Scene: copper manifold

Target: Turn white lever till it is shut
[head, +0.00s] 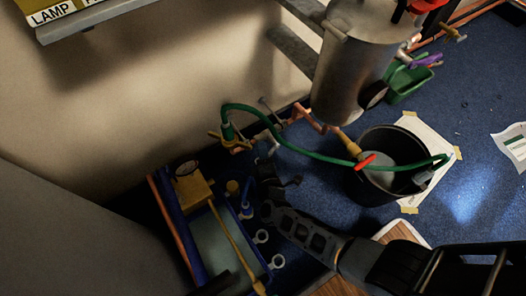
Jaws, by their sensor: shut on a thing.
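My gripper (272,178) is in the middle of the head view, at the end of my dark arm that reaches in from the lower right. It is small and dark here, beside the pipework near the wall. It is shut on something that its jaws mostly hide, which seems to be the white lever. I cannot clearly make out the lever or its angle. A brass fitting (235,143) with a green hose (300,148) sits just above and left of my gripper.
A metal tank (352,70) stands above right. A black bucket (371,190), with the hose over it, and a red-handled valve (365,160) are to the right.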

